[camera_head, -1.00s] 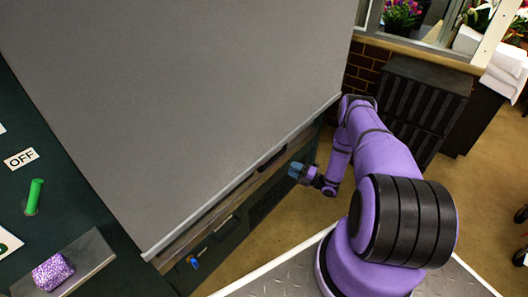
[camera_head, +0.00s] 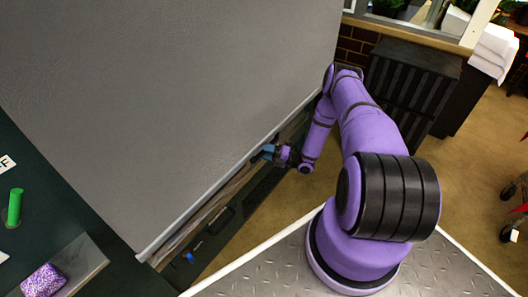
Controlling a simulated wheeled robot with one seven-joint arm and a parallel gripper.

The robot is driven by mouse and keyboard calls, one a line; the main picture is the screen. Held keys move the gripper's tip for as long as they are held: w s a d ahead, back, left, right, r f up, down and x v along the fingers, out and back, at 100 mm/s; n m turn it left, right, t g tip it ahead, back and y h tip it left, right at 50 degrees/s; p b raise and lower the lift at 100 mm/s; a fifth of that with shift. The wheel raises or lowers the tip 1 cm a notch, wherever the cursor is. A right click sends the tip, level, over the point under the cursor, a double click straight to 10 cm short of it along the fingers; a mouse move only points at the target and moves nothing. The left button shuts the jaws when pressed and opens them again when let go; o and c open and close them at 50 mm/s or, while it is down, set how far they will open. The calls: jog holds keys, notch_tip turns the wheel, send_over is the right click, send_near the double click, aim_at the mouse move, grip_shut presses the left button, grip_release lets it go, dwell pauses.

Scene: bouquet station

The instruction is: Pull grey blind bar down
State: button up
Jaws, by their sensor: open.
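The grey blind (camera_head: 170,100) is a large flat panel filling the upper left of the head view. Its pale grey bar (camera_head: 200,201) runs slantwise along the lower edge. My gripper (camera_head: 264,152) is at the bar, a little right of its middle, with its blue-grey fingertips toward the blind. The jaws are open. The fingertips overlap the bar in the picture; I cannot tell whether they touch it. The dark handle on the bar is hidden behind the gripper.
A dark green panel at left carries a green knob (camera_head: 14,208) and a grey tray (camera_head: 83,264) with a purple speckled block (camera_head: 43,281). Below the bar is a dark ledge with a blue knob (camera_head: 189,258). A dark ribbed cabinet (camera_head: 413,88) stands at the right. Floor is open beyond.

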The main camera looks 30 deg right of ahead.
jog(key=shift+w+a+r, duration=0.1)
jog(key=shift+w+a, duration=0.35)
grip_shut()
notch_tip(320, 180, down, 14)
jog(key=shift+f, duration=0.25)
dwell(0.4)
grip_release()
jog(key=shift+s+d, duration=0.1)
